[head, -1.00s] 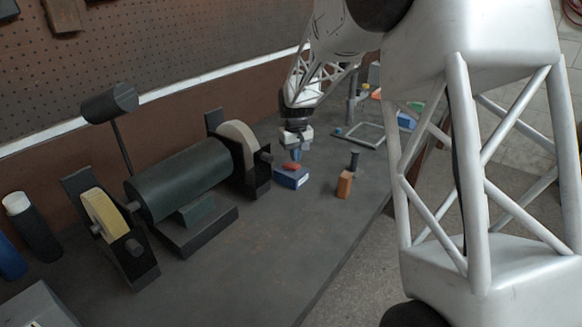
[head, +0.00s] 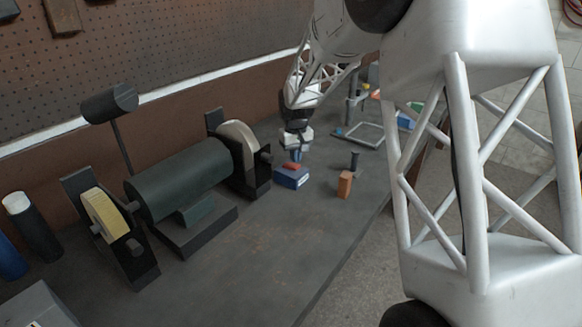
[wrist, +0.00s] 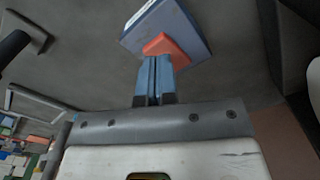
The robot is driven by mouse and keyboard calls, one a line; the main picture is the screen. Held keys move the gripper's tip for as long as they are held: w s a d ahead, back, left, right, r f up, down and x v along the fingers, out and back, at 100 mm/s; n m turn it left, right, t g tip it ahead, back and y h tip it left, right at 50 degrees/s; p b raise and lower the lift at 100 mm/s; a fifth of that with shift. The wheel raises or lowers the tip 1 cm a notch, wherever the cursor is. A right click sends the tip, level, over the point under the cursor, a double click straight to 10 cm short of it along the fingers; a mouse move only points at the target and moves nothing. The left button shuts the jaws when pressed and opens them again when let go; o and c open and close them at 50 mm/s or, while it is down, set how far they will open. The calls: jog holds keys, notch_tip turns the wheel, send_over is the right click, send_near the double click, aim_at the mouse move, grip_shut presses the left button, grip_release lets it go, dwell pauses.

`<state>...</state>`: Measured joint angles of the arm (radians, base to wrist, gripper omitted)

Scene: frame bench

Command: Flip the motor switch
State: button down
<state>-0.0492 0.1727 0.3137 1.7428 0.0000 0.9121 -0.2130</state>
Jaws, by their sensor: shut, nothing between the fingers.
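The motor switch is a small blue box (head: 291,178) with a red rocker (head: 292,166) on its top, standing on the bench beside the grinder's right end. The box (wrist: 187,25) and the red rocker (wrist: 168,46) also show in the wrist view. My gripper (head: 295,158) is shut and empty, pointing down at the rocker. In the wrist view its blue fingertips (wrist: 153,62) are together and overlap the rocker's near edge. I cannot tell for certain whether they touch it. Part of the rocker is hidden behind the fingers.
The bench grinder (head: 180,178) with its two wheels stands left of the switch box. An orange block (head: 345,184) and a dark upright peg (head: 354,161) stand to the right. A grey frame stand (head: 362,134) is behind. The bench front is clear.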

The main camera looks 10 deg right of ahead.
aim_at(295, 166)
jog(key=shift+f, duration=1.2)
dwell(1.1)
jog(key=shift+r, duration=0.1)
jog(key=shift+r, duration=3.45)
jog(key=shift+s, duration=0.1)
